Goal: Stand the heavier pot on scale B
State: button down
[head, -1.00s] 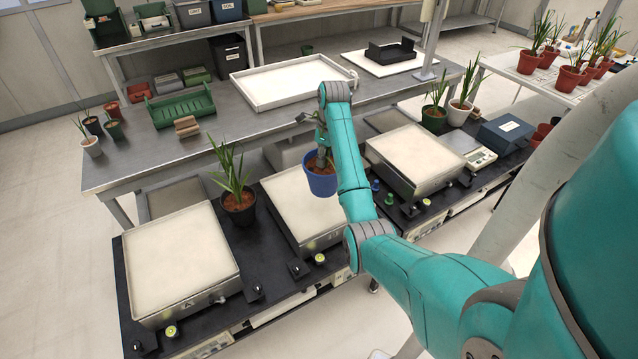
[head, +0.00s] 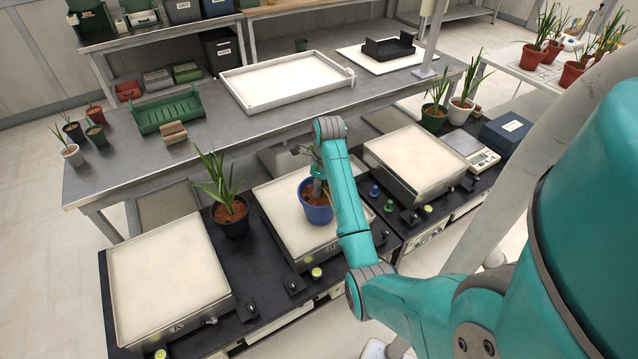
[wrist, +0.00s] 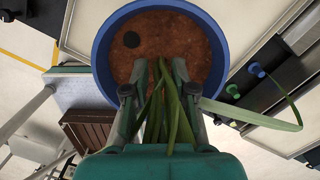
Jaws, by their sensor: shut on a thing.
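My gripper (wrist: 160,75) is shut on the green leaves (wrist: 168,105) of the plant in the blue pot (head: 317,212). The pot is upright, over the right part of the middle scale (head: 276,205). I cannot tell whether its base touches the plate. In the wrist view the blue pot's rim (wrist: 101,62) surrounds brown soil with a dark round spot. The black pot (head: 231,221) with a tall plant stands on the dark bench between the left scale (head: 165,275) and the middle scale. The right scale (head: 415,158) is empty. The middle scale's letter is too small to read surely.
Knobs and small green buttons line the bench (head: 262,312) front. A small balance (head: 472,148), a blue box (head: 505,132) and two potted plants stand at the right. Behind, a metal table holds a white tray (head: 285,83), a green rack (head: 168,110) and small pots.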

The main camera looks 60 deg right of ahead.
jog(key=shift+w+f, duration=0.1)
jog(key=shift+f, duration=0.15)
jog(key=c, duration=0.9)
grip_release()
jog(key=shift+f, duration=0.15)
jog(key=shift+c, duration=0.2)
